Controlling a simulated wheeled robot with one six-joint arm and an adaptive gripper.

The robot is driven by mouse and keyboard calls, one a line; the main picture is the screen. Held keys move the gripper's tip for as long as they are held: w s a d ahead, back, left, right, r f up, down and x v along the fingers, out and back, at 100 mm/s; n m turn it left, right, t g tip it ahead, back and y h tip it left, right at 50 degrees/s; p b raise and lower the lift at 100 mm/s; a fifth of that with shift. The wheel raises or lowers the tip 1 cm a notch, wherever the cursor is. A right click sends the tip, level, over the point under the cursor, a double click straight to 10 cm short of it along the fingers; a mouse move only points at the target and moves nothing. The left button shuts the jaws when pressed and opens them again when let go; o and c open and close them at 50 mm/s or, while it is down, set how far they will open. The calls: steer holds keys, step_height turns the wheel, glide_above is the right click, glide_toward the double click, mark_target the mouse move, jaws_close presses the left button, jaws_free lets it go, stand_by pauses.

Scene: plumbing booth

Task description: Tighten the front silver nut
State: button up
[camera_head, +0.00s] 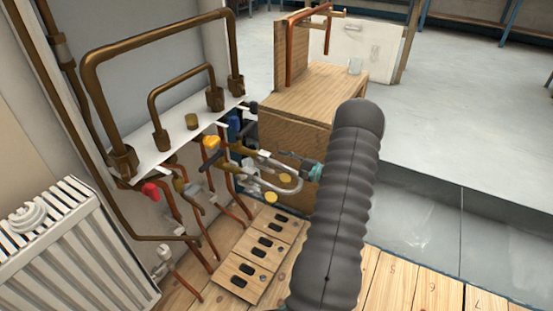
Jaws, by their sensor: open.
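Two silver curved pipes (285,190) stick out to the right from the valves and brass fittings below the white shelf. Their silver fittings are small in the view, and I cannot make out which one is the front silver nut. My arm in its dark ribbed sleeve rises from the bottom and hides what lies behind it. My gripper (297,163), dark with a teal part, shows only partly to the left of the sleeve. It is open, close to the silver pipes' right ends. I cannot tell whether it touches them.
Wooden boards with dark slots (262,245) lie below the pipes. A wooden cabinet (310,95) stands behind. Open grey floor (460,110) lies to the right.

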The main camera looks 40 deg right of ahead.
steer(key=shift+x, duration=1.55)
jaws_close()
steer(key=shift+s+a+f+m, duration=0.1)
steer(key=shift+f+m, duration=0.15)
steer(key=shift+m, duration=0.35)
jaws_free()
steer(key=shift+r, duration=0.1)
